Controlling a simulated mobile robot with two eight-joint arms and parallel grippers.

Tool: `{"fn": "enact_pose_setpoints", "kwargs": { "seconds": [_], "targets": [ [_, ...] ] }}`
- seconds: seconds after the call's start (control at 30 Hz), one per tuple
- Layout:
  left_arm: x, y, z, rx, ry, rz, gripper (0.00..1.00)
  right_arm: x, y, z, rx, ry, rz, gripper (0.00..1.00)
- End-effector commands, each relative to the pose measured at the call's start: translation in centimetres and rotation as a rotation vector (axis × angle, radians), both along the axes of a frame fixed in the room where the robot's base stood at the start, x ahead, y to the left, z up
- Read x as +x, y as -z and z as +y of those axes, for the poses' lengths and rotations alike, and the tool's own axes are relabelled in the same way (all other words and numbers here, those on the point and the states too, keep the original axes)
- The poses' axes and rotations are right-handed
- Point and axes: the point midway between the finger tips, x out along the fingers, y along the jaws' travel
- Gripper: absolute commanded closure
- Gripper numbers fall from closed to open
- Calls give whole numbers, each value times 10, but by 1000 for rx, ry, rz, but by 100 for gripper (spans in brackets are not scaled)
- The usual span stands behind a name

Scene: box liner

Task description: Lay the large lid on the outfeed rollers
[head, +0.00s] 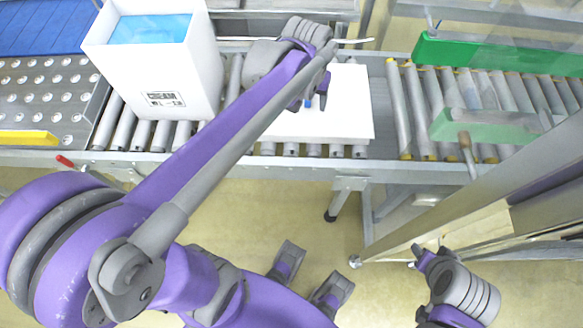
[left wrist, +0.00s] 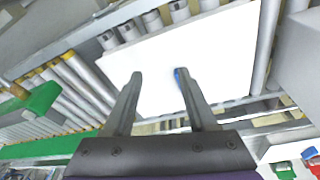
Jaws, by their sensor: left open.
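The large lid (head: 345,110) is a flat white panel lying on grey rollers, right of the white box. It also shows in the left wrist view (left wrist: 228,50), beyond my fingers. My left gripper (head: 315,92) is over the lid's left part, its fingers apart with nothing held between them. In the left wrist view both fingers (left wrist: 160,95) overlap the lid's image; I cannot tell whether they touch it. A small blue patch shows by one fingertip. My arm hides the lid's left part. My right gripper (head: 431,252) is low at the right, away from the lid; its opening is unclear.
A white box (head: 150,75) labelled CREAM, with blue inside, stands on the rollers at left. Rollers with yellow ends (head: 430,110) run right of the lid, between green guides (head: 490,55). A grey metal post (head: 470,200) slants across the lower right.

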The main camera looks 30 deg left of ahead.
Motion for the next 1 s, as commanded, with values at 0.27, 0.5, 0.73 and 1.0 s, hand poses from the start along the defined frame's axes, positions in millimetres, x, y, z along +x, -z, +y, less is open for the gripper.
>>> {"fn": "enact_pose_setpoints", "kwargs": {
  "seconds": [0.27,0.5,0.73,1.0],
  "targets": [
    [-112,34,-37,41,176,-142,43,0,0,0,0,0,0,48],
    [-156,63,-48,60,252,-207,43,0,0,0,0,0,0,48],
    [-160,66,-49,63,262,-216,43,0,0,0,0,0,0,48],
    [-160,66,-48,62,260,-215,43,0,0,0,0,0,0,48]
  ]
}}
